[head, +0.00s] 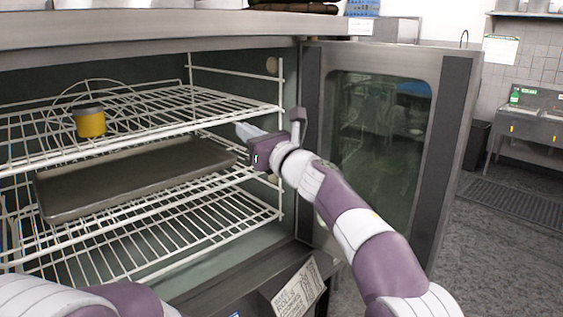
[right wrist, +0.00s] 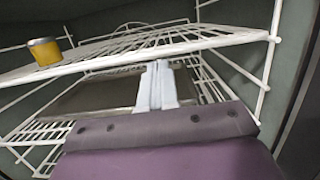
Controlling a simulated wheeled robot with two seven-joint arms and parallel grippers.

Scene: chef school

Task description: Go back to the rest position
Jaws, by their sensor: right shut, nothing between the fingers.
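My right gripper (head: 246,131) is shut and empty at the right side of the open oven, by the front edge of the upper wire rack (head: 215,122). In the right wrist view its fingers (right wrist: 158,88) are together, with the dark baking tray (right wrist: 95,97) behind them. The tray (head: 130,178) lies inside the oven between the upper rack and a lower wire rack (head: 240,205). A yellow jar with a grey lid (head: 91,122) stands on the upper rack at the left. Part of my left arm shows at the bottom left; its gripper is out of view.
The oven door (head: 455,150) stands open to the right of my right arm. Free floor (head: 470,250) lies beyond it, with a dark floor grate (head: 515,205) and a metal sink unit (head: 540,125) at the far right.

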